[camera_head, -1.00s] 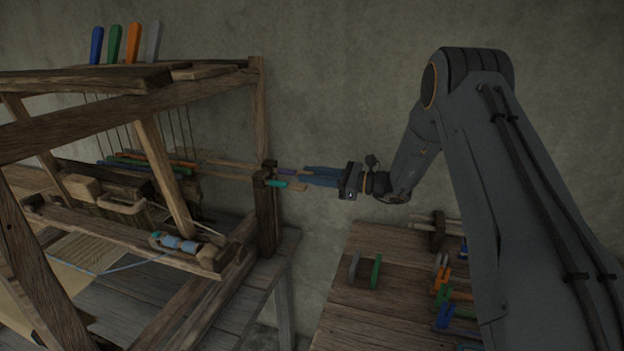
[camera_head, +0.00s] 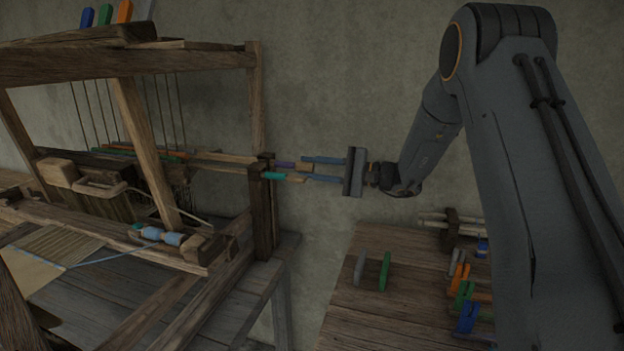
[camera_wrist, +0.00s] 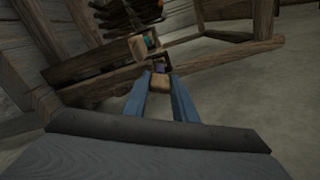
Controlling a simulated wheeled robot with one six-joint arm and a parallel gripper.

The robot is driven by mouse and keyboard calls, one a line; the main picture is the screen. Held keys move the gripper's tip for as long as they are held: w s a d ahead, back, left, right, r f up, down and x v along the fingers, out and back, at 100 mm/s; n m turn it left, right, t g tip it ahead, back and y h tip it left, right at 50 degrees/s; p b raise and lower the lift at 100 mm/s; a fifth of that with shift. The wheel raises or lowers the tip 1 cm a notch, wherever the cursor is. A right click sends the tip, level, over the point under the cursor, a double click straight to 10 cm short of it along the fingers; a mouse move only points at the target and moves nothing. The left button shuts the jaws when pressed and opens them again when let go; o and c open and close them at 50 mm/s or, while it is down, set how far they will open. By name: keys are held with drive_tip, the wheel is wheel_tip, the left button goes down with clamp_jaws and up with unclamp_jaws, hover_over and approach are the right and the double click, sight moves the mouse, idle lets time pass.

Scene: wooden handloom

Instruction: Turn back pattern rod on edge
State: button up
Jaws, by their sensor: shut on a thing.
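The pattern rod with a purple band (camera_head: 284,164) runs out of the right side of the loom, and its end sits between my fingertips. My gripper (camera_head: 304,169) is shut on this end, with one blue finger above and one below it in the head view. In the wrist view my gripper (camera_wrist: 161,84) holds the pale wooden rod end, with the purple band (camera_wrist: 160,67) just beyond. A teal-banded rod (camera_head: 273,176) lies just below and in front, close to the lower finger. The rod's far part is hidden inside the loom.
A dark upright post (camera_head: 262,210) carries the rod ends. The loom frame (camera_head: 130,66) fills the left. A side table (camera_head: 350,305) below my arm holds grey and green pieces (camera_head: 385,271) and several coloured clips. The wall behind is clear.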

drive_tip(key=n+b, duration=0.3)
drive_tip(key=b, duration=0.1)
drive_tip(key=shift+f, duration=0.2)
drive_tip(key=shift+n+b, duration=1.05)
drive_tip(key=shift+n, duration=0.05)
drive_tip(key=shift+s+r, duration=0.1)
drive_tip(key=o, duration=1)
drive_tip(key=shift+a, duration=0.1)
drive_tip(key=shift+o, duration=0.2)
drive_tip(key=v, duration=0.8)
drive_tip(key=shift+b, duration=0.4)
